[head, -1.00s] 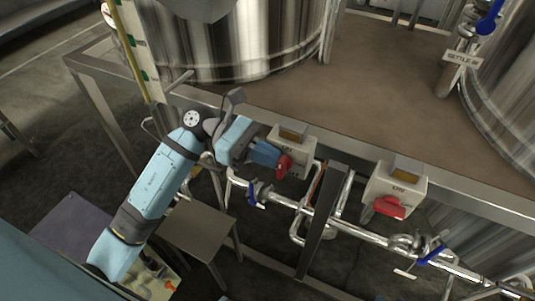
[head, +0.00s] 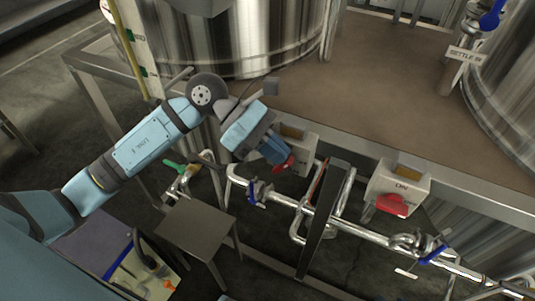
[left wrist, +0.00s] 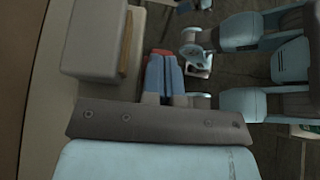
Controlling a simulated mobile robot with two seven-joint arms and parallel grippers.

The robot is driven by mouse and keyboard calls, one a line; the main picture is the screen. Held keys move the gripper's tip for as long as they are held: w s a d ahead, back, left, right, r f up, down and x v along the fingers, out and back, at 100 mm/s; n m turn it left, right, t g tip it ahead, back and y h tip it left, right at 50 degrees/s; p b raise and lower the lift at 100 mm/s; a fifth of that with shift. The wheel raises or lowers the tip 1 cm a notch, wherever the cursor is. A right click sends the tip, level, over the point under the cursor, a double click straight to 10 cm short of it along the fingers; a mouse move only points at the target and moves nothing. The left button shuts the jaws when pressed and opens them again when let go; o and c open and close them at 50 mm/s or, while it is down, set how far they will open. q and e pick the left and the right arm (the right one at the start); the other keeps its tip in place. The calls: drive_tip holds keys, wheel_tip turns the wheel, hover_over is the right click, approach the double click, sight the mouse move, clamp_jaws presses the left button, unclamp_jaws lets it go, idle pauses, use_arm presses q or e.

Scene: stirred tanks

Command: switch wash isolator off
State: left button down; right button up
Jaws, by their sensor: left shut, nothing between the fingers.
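Two pale isolator boxes with red handles are fixed along the platform's front edge. The left box (head: 304,158) has a red handle (head: 290,164), partly hidden behind my left gripper (head: 284,160). The gripper is shut and empty, its blue fingertips right at this handle; touching or not, I cannot tell. The right box (head: 398,187) has a red handle (head: 392,205) below its ON mark. In the left wrist view the blue fingers (left wrist: 163,72) are together beside a grey box (left wrist: 96,42), with a little red (left wrist: 160,52) at their tips. I cannot read which box is the wash isolator.
Steel pipes with a blue-handled valve (head: 257,192) run below the boxes. A dark upright post (head: 322,220) stands between them. A grey stool (head: 196,228) stands in front at the left. Steel tanks (head: 240,40) stand on the brown platform (head: 370,90).

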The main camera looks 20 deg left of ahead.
use_arm(q)
drive_tip(key=shift+s+d, duration=0.1)
drive_tip(key=shift+d, duration=0.2)
idle(0.4)
drive_tip(key=shift+r, duration=0.85)
